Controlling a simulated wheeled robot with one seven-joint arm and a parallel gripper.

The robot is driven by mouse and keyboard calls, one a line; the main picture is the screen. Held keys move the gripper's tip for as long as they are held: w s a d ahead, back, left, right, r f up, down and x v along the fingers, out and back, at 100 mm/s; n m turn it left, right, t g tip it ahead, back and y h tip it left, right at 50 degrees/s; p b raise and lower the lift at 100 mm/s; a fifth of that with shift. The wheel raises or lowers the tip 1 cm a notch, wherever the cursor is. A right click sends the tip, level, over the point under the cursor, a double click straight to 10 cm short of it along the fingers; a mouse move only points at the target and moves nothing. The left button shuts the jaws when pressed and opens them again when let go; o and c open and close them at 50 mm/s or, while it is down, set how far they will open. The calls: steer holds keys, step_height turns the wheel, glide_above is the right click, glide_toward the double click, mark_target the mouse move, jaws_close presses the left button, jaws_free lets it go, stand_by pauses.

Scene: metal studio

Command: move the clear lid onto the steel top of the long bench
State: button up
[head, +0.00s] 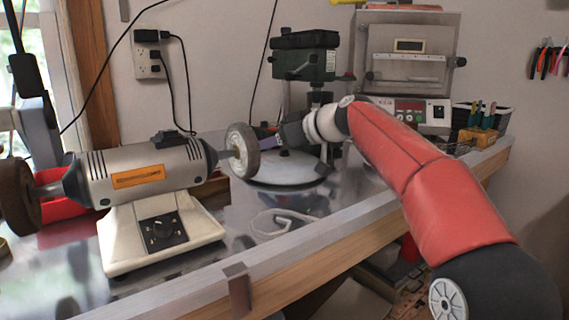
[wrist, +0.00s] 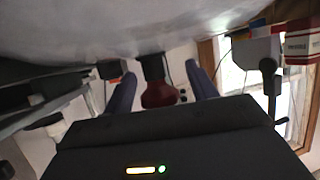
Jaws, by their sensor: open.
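I cannot make out the clear lid for certain in either view. The steel top (head: 250,262) of the long bench is shiny and runs across the head view, with a pale front edge. My gripper (head: 265,143) is over the back of the bench, just right of the grinder's right wheel and above a round pale plate (head: 277,181). In the wrist view my gripper (wrist: 161,86) shows two separated purple-grey fingers, open, with nothing seen held. A blurred dark red thing (wrist: 158,94) shows between them, apparently beyond them.
A bench grinder (head: 150,180) stands at the left. A green drill press (head: 305,58) stands behind my gripper. A clear-fronted machine (head: 410,58) stands at the back right. A white cord (head: 284,219) lies mid-bench. The steel around the cord is mostly clear.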

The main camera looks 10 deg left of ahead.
jaws_close()
steer(key=shift+r, duration=0.1)
stand_by(0.3)
